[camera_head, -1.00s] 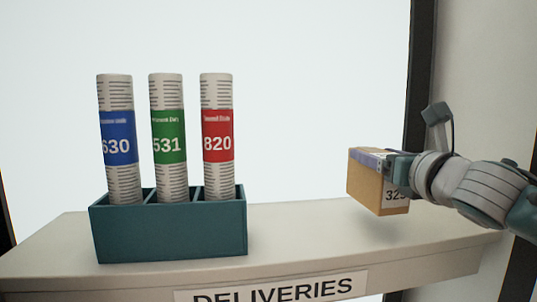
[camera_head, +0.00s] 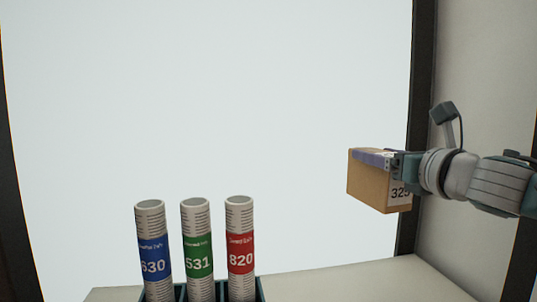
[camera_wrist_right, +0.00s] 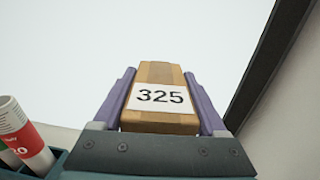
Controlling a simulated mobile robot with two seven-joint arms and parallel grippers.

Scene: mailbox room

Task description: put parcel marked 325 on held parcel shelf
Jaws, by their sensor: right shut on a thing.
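The parcel marked 325 (camera_head: 372,188) is a brown cardboard box with a white label, in the right half of the head view. My right gripper (camera_head: 376,158) is shut on it and holds it in the air above the deliveries shelf. In the right wrist view the parcel (camera_wrist_right: 158,75) sits between the two purple fingers of the gripper (camera_wrist_right: 160,100), its 325 label facing the camera. My left gripper is not in view. No held parcel shelf can be made out in these frames.
Rolled newspapers marked 630 (camera_head: 153,255), 531 (camera_head: 198,252) and 820 (camera_head: 240,250) stand in a teal divided holder (camera_head: 262,291) on the pale shelf (camera_head: 350,282). A dark window frame (camera_head: 421,110) and a wall (camera_head: 480,80) are at the right.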

